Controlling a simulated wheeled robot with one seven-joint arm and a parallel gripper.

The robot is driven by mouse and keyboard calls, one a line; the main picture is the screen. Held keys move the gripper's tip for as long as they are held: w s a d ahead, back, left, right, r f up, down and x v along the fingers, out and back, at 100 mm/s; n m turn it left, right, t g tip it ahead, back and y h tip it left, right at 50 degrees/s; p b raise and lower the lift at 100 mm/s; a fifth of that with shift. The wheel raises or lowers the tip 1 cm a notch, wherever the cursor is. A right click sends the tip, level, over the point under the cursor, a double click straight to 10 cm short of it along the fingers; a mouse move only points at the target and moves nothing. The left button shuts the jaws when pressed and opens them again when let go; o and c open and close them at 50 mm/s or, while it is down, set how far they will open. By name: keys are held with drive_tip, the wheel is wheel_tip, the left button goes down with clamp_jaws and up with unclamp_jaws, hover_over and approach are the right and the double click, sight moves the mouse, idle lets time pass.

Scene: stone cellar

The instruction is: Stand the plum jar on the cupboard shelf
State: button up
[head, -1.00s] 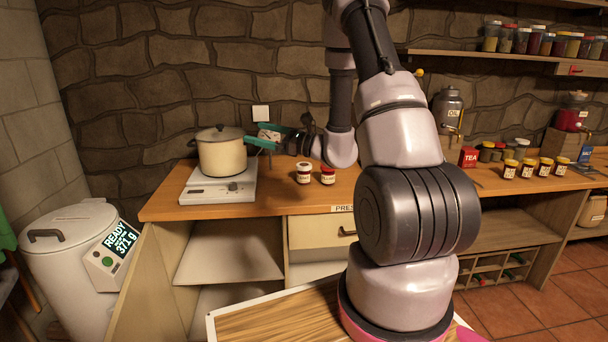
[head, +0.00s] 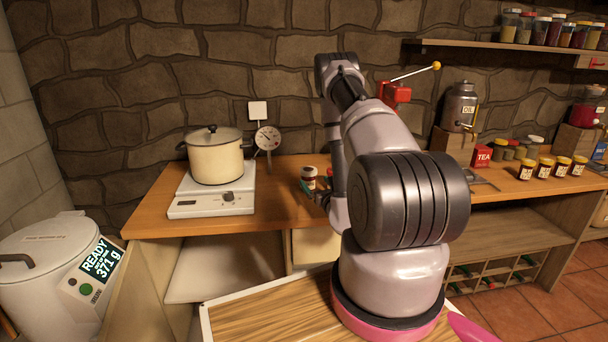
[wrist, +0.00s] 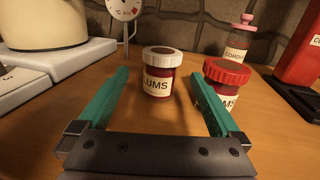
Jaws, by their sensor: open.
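A jar with a white-rimmed lid and a label ending in "UMS" (wrist: 158,80) stands upright on the wooden counter. In the wrist view it sits between and just beyond the fingertips of my gripper (wrist: 160,76). My gripper is open, one teal finger on each side, holding nothing. A red-lidded jar (wrist: 226,82) stands close on the right, partly behind the right finger; its label also ends in "UMS". In the head view the white-lidded jar (head: 309,172) is partly covered by my gripper. The open cupboard's pale shelf (head: 225,268) is below the counter.
A cream pot (head: 215,160) on a white hotplate (head: 212,200) stands to the left, with a dial gauge (head: 267,138) behind. A pink-topped cordial bottle (wrist: 238,42) and a red stand (wrist: 300,62) are behind the jars.

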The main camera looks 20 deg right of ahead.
sight(306, 170)
drive_tip(key=w, duration=0.7)
drive_tip(key=w+d, duration=0.1)
drive_tip(key=w, duration=0.3)
drive_tip(key=shift+d+f, duration=0.1)
clamp_jaws()
wheel_tip(306, 170, up, 10)
drive_tip(key=shift+f, duration=0.1)
drive_tip(key=s+a+r+y, duration=0.1)
drive_tip(key=s+a, duration=0.8)
drive_tip(key=a, duration=0.5)
drive_tip(key=shift+a+n, duration=0.25)
drive_tip(key=shift+n, duration=0.15)
